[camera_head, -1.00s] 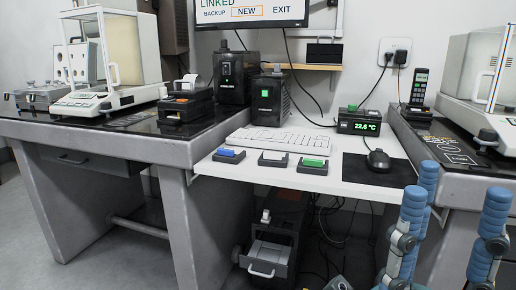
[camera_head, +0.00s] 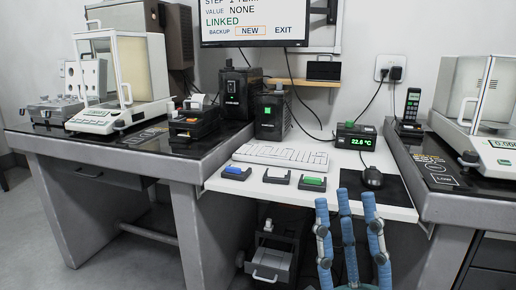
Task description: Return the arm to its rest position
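My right gripper (camera_head: 345,205) stands upright at the lower right of the head view, its blue segmented fingers pointing up. The fingers are spread apart with nothing between them, so it is open and empty. It shows in front of the white desk's (camera_head: 405,208) front edge, and its fingertips overlap the desk in the picture. I cannot tell how far it is from the edge. The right arm behind the gripper is cut off by the bottom of the frame. My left gripper is not in view.
Small holders with a blue (camera_head: 236,171), a white (camera_head: 277,174) and a green (camera_head: 313,182) piece line the desk's front. Balances stand left (camera_head: 92,121) and right (camera_head: 500,143). Open floor is at lower left.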

